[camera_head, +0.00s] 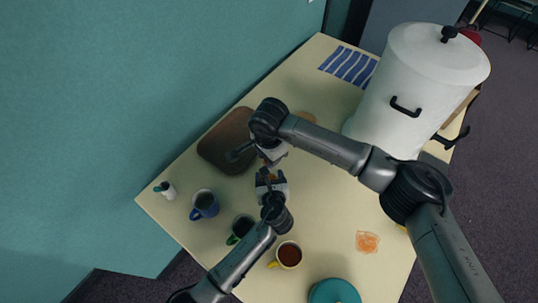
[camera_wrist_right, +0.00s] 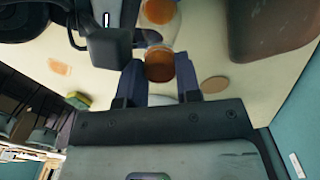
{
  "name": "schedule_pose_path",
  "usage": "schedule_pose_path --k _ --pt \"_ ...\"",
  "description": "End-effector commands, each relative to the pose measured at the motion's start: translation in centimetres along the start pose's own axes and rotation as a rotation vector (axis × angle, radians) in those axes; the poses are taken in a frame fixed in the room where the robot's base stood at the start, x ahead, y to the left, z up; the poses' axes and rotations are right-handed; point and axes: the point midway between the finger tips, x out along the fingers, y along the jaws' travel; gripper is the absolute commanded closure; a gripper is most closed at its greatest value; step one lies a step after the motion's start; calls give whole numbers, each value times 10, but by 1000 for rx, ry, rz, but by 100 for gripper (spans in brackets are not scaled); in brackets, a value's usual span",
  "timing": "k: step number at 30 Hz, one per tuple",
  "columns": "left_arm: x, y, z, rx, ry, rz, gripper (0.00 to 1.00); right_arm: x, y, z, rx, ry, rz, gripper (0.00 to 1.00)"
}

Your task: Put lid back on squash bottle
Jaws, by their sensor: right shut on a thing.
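The squash bottle is clear with orange contents (camera_wrist_right: 160,12). In the head view only a little orange (camera_head: 268,178) shows between the fingers of my left gripper (camera_head: 271,178). Those fingers stand on both sides of the bottle, and I cannot tell whether they press on it. My right gripper (camera_wrist_right: 161,85) is shut on the orange-brown lid (camera_wrist_right: 160,66). The lid is in line with the clear upper part of the bottle and very close to it. I cannot tell whether they touch. In the head view my right gripper (camera_head: 268,153) is just beyond the left one.
A brown tray (camera_head: 222,143) lies at the left edge. Blue (camera_head: 205,205), green (camera_head: 240,229) and yellow-handled (camera_head: 289,254) mugs stand near the left arm. A white urn (camera_head: 425,65) stands at the back right. A round coaster (camera_head: 305,117) lies beyond the grippers. The table's middle right is mostly clear.

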Motion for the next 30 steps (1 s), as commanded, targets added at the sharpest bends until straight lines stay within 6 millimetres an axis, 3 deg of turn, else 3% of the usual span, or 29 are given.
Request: schedule_pose_path --k 9,10,17,30 --pt "0 0 -1 0 1 1 99 0 0 0 30 0 0 97" --pt "0 0 -1 0 1 1 99 0 0 0 30 0 0 67" --pt "0 0 -1 0 1 0 99 0 0 0 29 0 0 45" --pt "0 0 0 0 1 0 99 -9 0 -1 29 1 -1 43"
